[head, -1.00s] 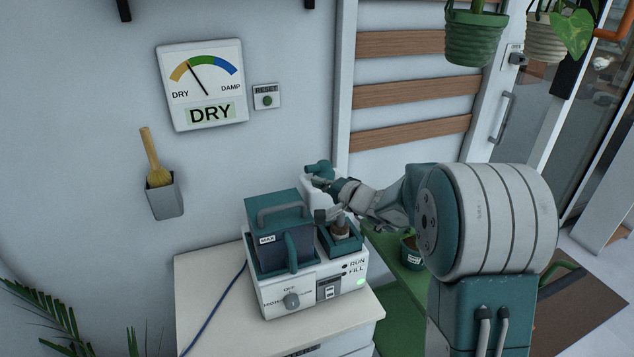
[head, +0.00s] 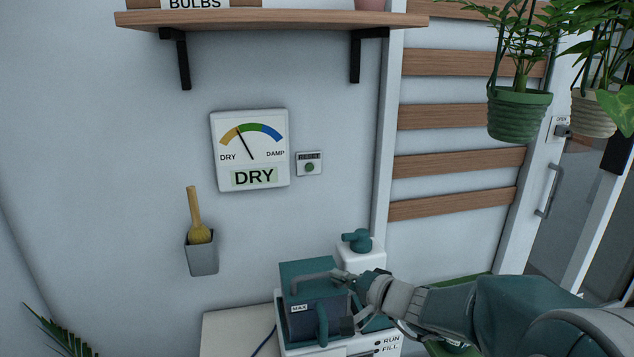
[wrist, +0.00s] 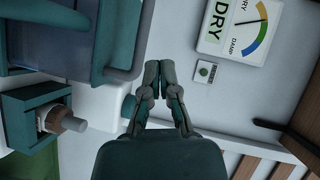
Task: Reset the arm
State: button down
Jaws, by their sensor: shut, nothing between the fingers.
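My arm reaches in from the lower right in the head view. My gripper (head: 343,279) is in front of the white and teal machine (head: 388,345), close to its teal tank (head: 305,268) marked MAX. I cannot tell whether it touches the tank. In the wrist view my gripper (wrist: 160,68) has its fingers together with nothing between them. The tank (wrist: 60,60) and its handle show at upper left there, apart from the fingertips. A small brown and white part (wrist: 62,119) sits in a teal holder below the tank.
A white gauge (head: 250,150) reading DRY and a small button box (head: 309,164) are on the wall. A brush (head: 198,225) stands in a grey wall holder (head: 202,255). A white container with teal tap (head: 356,240) stands behind the machine.

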jog(key=s+a+n+g+h, duration=0.2)
jog(key=s+n+g, duration=0.4)
jog(key=s, duration=1)
jog(key=s+d+n+h, duration=0.1)
jog(key=s+d+h, duration=0.7)
jog(key=s+d, duration=0.2)
jog(key=shift+s+d+r+h, duration=0.2)
jog(key=shift+s+d+h, duration=0.1)
jog(key=shift+d+h, duration=0.15)
jog(key=shift+w, duration=0.1)
dwell(0.7)
